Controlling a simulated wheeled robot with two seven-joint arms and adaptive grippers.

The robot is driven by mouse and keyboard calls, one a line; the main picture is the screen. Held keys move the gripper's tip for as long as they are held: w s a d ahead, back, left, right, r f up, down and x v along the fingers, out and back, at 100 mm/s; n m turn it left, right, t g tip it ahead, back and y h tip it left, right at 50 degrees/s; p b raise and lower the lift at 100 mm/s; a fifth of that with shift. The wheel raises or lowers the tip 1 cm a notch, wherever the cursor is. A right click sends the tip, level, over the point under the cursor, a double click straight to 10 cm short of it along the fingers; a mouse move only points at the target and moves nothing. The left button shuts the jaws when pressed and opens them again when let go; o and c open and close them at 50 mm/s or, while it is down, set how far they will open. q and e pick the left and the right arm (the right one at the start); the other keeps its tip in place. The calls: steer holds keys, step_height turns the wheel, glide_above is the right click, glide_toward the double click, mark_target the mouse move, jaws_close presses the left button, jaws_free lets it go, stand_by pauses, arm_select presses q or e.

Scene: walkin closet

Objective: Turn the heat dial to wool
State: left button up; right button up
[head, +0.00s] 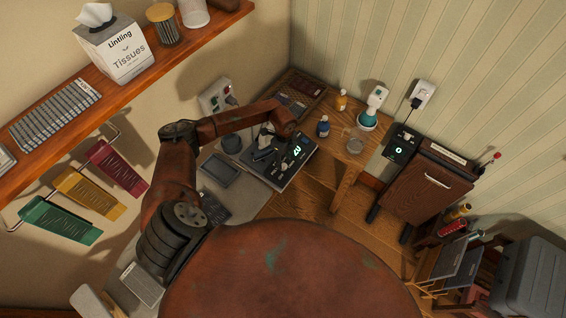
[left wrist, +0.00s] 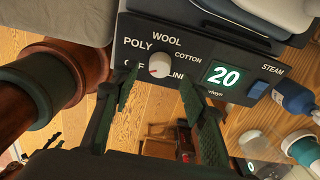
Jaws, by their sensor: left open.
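A white round heat dial (left wrist: 160,65) sits on a dark control panel (left wrist: 200,45) in the left wrist view. The labels OFF, POLY, WOOL, COTTON and LINEN surround it; OFF and LINEN are partly covered by my fingers. I cannot tell which label the dial points at. A lit display (left wrist: 223,77) beside it reads 20. My left gripper (left wrist: 158,79) is open, its two fingertips on either side of the dial; contact cannot be told. In the head view my left gripper (head: 265,146) is over the panel (head: 281,178). My right gripper is not in view.
A blue steam button (left wrist: 258,90) is on the panel. A blue bottle (head: 323,127), an amber bottle (head: 341,100) and a glass jar (head: 355,142) stand nearby on the wooden top. A dark tray (head: 221,170) lies left of the panel. A shelf (head: 150,78) runs along the wall.

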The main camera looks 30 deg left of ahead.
mark_target(284, 165)
arm_select(q)
steer(key=shift+f+p, duration=0.3)
steer(key=shift+f, duration=1.7)
steer(key=shift+c, duration=0.5)
steer(key=c, duration=1)
steer(key=shift+a, duration=0.15)
jaws_close()
